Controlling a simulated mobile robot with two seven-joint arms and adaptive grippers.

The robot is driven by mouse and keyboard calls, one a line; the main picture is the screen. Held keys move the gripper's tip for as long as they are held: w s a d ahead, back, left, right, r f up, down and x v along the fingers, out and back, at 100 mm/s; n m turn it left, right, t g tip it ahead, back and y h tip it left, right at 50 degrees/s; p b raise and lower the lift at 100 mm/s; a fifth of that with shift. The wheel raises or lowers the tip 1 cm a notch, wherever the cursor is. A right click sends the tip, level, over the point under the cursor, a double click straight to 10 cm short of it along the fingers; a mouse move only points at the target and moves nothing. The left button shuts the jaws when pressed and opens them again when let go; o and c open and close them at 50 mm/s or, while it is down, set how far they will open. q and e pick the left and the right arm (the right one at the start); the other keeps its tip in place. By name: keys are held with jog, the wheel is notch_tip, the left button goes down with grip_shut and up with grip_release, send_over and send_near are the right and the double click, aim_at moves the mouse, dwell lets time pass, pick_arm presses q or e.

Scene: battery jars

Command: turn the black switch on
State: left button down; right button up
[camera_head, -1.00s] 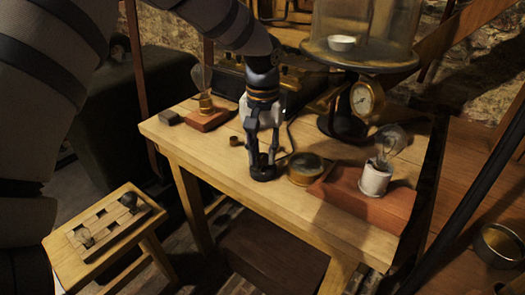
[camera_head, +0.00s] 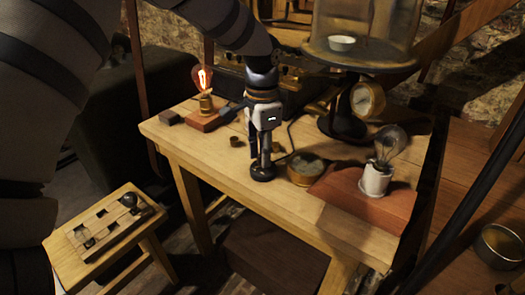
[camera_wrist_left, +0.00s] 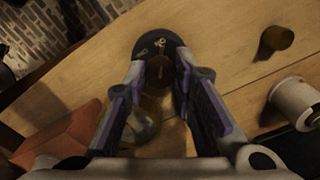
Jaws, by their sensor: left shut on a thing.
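The black switch (camera_head: 263,174) is a small round black base on the wooden table, near its front edge. The small bulb (camera_head: 202,80) in a brass socket on a red-brown block glows orange. My right gripper is not in view.
A round brass instrument (camera_head: 305,170) stands close right of the switch. A glass bell jar (camera_head: 365,25) on a dark stand is behind. A small stool (camera_head: 70,262) is at lower left.

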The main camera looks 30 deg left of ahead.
pick_arm(q)
jog(key=shift+m, duration=0.9)
jog(key=c, duration=1.3)
grip_release()
jog(key=shift+c, duration=0.2)
notch_tip(320, 180, up, 12)
